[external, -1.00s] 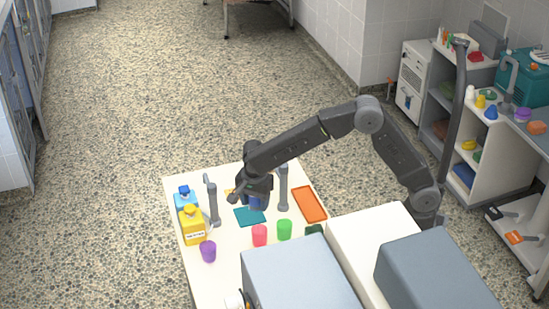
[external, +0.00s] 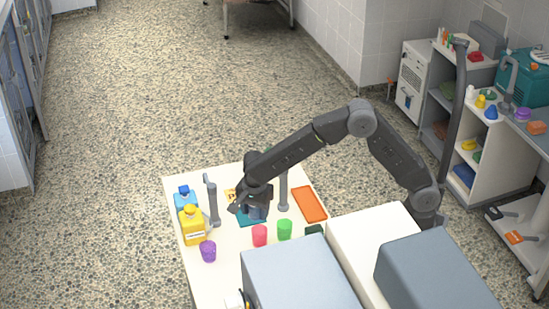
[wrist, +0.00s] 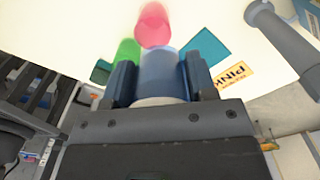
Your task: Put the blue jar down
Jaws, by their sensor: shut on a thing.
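The blue jar (wrist: 160,72) is between the two fingers of my gripper (wrist: 158,78), which is shut on it. In the external view the jar (external: 257,212) shows under my gripper (external: 254,204), in front of the teal mat (external: 242,219) as seen there. The teal mat also shows in the wrist view (wrist: 207,50), beyond the jar to the right. I cannot tell whether the jar's base touches anything.
A red cup (external: 260,235), green cup (external: 284,229) and purple cup (external: 208,251) stand nearby. Yellow (external: 193,229) and blue (external: 185,200) bottles stand left. Grey posts (external: 213,203) (external: 283,189) flank my gripper. An orange tray (external: 309,204) lies right. A yellow label (wrist: 236,75) reads "PINK".

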